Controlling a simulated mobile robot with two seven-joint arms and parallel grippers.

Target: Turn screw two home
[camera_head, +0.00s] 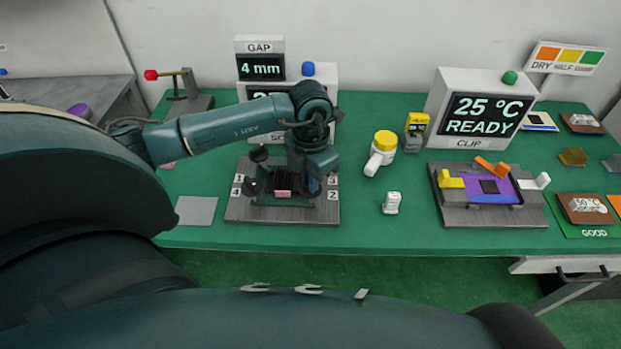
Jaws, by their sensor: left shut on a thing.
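The screw fixture (240,212) is a grey plate on the green bench, left of centre. It carries number labels at its sides, with 3 above 2 on the right. A dark block with a pink patch (283,194) sits in its middle, and dark round knobs (251,187) show on its left side. My left gripper (313,187) points down over the fixture's right side, close to label 2 (332,195). It is shut on a dark screw knob there, mostly hidden by the gripper. My right gripper is not in view.
Behind the fixture stand a "GAP 4 mm" display (261,67) and a second display partly covered by my left arm. To the right are a yellow-capped white bottle (384,145), a small white object (391,203) and the clip fixture (470,215). A grey sheet (196,210) lies left.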

